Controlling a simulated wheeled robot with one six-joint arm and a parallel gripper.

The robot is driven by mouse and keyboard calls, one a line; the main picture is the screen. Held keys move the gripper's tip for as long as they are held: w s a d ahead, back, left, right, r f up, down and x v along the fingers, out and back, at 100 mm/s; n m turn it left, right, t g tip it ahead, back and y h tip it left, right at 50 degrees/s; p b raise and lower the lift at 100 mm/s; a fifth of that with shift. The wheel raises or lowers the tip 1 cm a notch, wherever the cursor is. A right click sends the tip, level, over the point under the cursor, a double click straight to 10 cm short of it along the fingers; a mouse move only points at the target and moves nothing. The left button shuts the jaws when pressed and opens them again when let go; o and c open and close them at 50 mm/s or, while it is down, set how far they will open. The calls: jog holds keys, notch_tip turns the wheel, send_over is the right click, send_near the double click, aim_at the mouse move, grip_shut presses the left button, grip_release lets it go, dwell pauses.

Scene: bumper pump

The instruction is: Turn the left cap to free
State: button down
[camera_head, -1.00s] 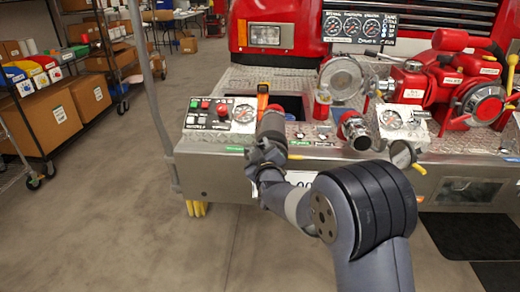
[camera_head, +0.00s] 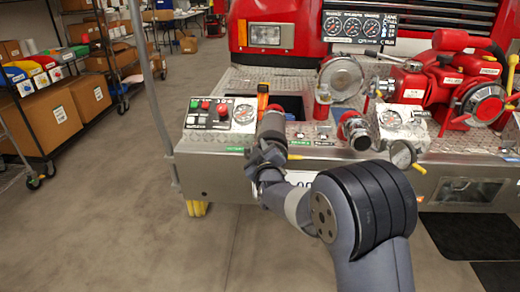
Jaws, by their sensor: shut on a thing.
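My gripper (camera_head: 266,152) is at the front edge of the bumper, left of the middle. My own wrist hides most of it, and its fingertips cannot be made out. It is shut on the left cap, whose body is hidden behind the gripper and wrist. A short yellow lever (camera_head: 295,157) sticks out to the right beside the gripper, almost level. A similar round cap (camera_head: 403,155) with a yellow lever hangs on the bumper front farther right, its lever slanting down to the right.
A control panel (camera_head: 219,114) with red buttons and a gauge sits left of my wrist. A chrome outlet (camera_head: 355,130) and a red pump (camera_head: 445,80) stand to the right. A vertical grey pole (camera_head: 155,100) is at the left. The floor in front is clear.

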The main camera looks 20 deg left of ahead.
jog(key=shift+a+f+n, duration=0.15)
jog(key=shift+f+n, duration=0.15)
jog(key=shift+n, duration=0.3)
jog(key=c, duration=1.3)
grip_release()
jog(key=shift+s, duration=0.1)
jog(key=v, duration=1)
jog(key=shift+s+d+r, duration=0.1)
jog(key=shift+s+d, duration=0.1)
jog(key=shift+s, duration=0.1)
jog(key=shift+w, duration=0.1)
jog(key=x, duration=1)
jog(key=shift+w+a, duration=0.2)
jog(key=shift+w, duration=0.1)
jog(key=shift+d+m, duration=0.1)
jog(key=shift+m, duration=0.3)
